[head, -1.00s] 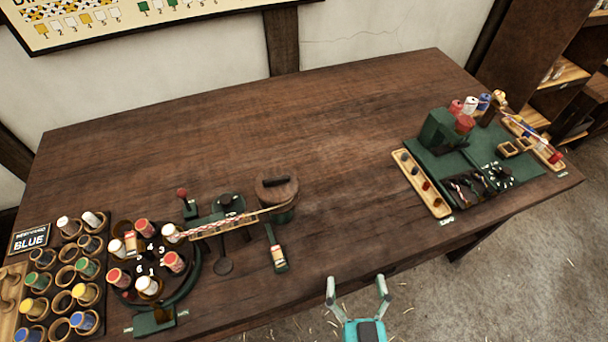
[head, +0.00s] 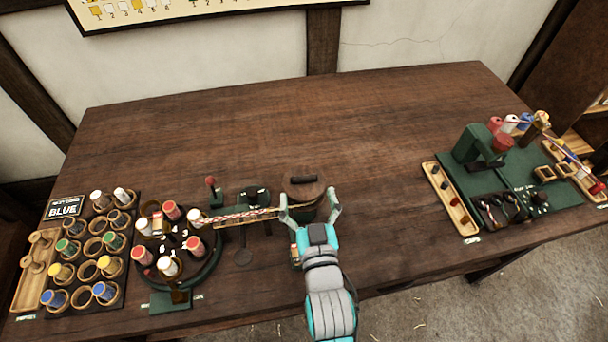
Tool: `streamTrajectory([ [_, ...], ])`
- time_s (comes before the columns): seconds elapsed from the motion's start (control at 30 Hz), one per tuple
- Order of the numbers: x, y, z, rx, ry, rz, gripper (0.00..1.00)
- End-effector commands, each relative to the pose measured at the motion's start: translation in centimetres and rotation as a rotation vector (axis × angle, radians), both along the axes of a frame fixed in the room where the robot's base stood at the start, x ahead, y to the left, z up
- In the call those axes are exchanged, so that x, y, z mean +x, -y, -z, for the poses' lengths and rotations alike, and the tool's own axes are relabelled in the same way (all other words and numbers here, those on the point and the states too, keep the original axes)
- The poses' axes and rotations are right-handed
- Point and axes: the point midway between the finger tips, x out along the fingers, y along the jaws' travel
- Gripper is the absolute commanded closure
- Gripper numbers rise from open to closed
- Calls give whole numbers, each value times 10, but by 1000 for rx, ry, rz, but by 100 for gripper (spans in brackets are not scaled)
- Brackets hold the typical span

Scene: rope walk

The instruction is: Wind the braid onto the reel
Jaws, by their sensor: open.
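The red and white braid (head: 245,215) runs from the round bobbin stand (head: 180,240) on the left along a wooden strip toward the reel. The reel (head: 305,190) is a round brown-topped drum with a dark handle on top and a green lower part. My gripper (head: 309,206) is open, its two fingers pointing away from me, in front of the reel in the picture. The fingers overlap the reel's lower part and the braid's right end. I cannot tell whether they touch either.
A rack of coloured bobbins (head: 82,290) and a sign reading BLUE (head: 64,208) stand at the left. A red-knobbed lever (head: 211,183) stands behind the braid. A green workstation (head: 480,160) with trays is at the right. The table's middle and back (head: 380,130) are clear.

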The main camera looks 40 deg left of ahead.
Motion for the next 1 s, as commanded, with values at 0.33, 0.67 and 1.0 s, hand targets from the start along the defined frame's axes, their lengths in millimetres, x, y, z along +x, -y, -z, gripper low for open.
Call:
streamTrajectory([
  [0.33,33,-35,-1,1,1,0,10],
  [0.67,40,-42,0,0,0,0,10],
  [1.0,40,-42,0,0,0,0,63],
])
